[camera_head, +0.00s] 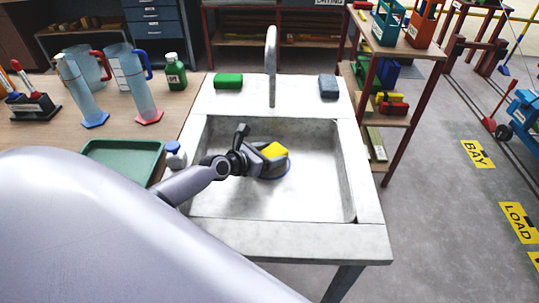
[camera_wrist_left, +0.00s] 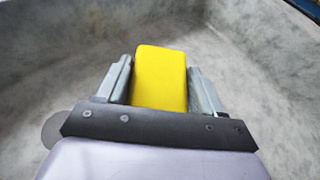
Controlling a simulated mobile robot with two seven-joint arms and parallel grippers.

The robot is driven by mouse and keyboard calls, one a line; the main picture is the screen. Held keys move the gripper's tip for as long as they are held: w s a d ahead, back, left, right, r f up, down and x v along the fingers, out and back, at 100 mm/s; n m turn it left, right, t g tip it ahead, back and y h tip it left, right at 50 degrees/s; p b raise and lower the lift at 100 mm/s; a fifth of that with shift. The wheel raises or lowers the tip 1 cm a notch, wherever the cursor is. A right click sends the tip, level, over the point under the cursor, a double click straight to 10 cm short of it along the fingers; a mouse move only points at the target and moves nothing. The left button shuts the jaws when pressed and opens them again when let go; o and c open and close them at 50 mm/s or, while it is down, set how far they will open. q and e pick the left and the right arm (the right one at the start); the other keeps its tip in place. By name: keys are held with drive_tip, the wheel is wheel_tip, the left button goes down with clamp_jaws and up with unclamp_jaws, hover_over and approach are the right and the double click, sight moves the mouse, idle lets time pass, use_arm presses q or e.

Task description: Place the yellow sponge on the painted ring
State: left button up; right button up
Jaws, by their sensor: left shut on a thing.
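The yellow sponge (camera_head: 275,150) is between the fingers of my left gripper (camera_head: 268,160), inside the sink basin. In the left wrist view the sponge (camera_wrist_left: 160,78) sits between both fingers of the left gripper (camera_wrist_left: 163,85), which is shut on it. Part of the painted ring (camera_head: 289,171) shows as a blue curve on the basin floor, just below and right of the gripper. The gripper hides most of the ring. I cannot tell whether the sponge touches the floor. My right gripper is not in view.
The sink (camera_head: 340,215) has raised walls around the basin, and a tap (camera_head: 271,60) stands at its back. A green sponge (camera_head: 228,81) and a blue-grey sponge (camera_head: 328,86) lie on the back rim. A green tray (camera_head: 122,150) is at left. The basin's right side is clear.

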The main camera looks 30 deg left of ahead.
use_arm(q)
drive_tip(key=shift+f, duration=0.2)
drive_tip(key=shift+f, duration=0.15)
drive_tip(key=shift+f, duration=0.15)
drive_tip(key=o, duration=1)
drive_tip(key=shift+r, duration=0.2)
drive_tip(key=shift+r, duration=0.2)
drive_tip(key=shift+s+a, duration=0.1)
drive_tip(key=shift+s, duration=0.3)
drive_tip(key=v, duration=1.1)
drive_tip(key=shift+s, duration=0.15)
